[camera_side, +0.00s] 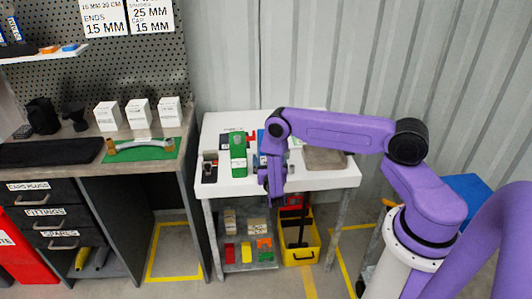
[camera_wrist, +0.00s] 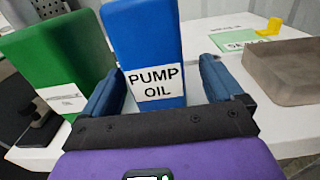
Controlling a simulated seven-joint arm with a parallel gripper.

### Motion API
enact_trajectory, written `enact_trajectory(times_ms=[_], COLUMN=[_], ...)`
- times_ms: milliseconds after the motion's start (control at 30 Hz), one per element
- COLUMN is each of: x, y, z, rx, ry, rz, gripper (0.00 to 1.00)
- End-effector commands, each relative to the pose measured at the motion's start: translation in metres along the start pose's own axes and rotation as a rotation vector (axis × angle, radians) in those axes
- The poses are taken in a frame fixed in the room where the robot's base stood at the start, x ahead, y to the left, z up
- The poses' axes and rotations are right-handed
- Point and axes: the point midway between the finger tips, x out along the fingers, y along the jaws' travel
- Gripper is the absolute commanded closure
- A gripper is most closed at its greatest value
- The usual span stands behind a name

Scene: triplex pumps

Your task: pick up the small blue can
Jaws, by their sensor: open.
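The blue can (camera_wrist: 147,45) stands upright on the white table, with a white label reading PUMP OIL. In the wrist view it is just ahead of my gripper (camera_wrist: 162,68). My gripper's two blue-grey fingers are spread apart, one on each side of the can's lower part in the picture. I cannot tell whether the can is between the fingertips or slightly beyond them. No grip on it is visible. In the side view only a sliver of the blue can (camera_side: 261,137) shows behind my purple arm, which hides most of it.
A green can (camera_wrist: 58,58) stands close beside the blue can on the left; it also shows in the side view (camera_side: 238,160). A grey-brown tray (camera_wrist: 287,72) lies to the right. A green sheet (camera_wrist: 240,38) and a yellow piece (camera_wrist: 270,27) lie farther back.

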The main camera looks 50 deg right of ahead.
Motion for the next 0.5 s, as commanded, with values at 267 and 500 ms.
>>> enact_trajectory(times_ms=[267,500], x=[0.037,0.05], y=[0.004,0.004], z=[0.003,0.003], rx=[0.004,0.001], ry=[-0.001,0.0], rz=[-0.005,-0.001], gripper=[0.06,0.06])
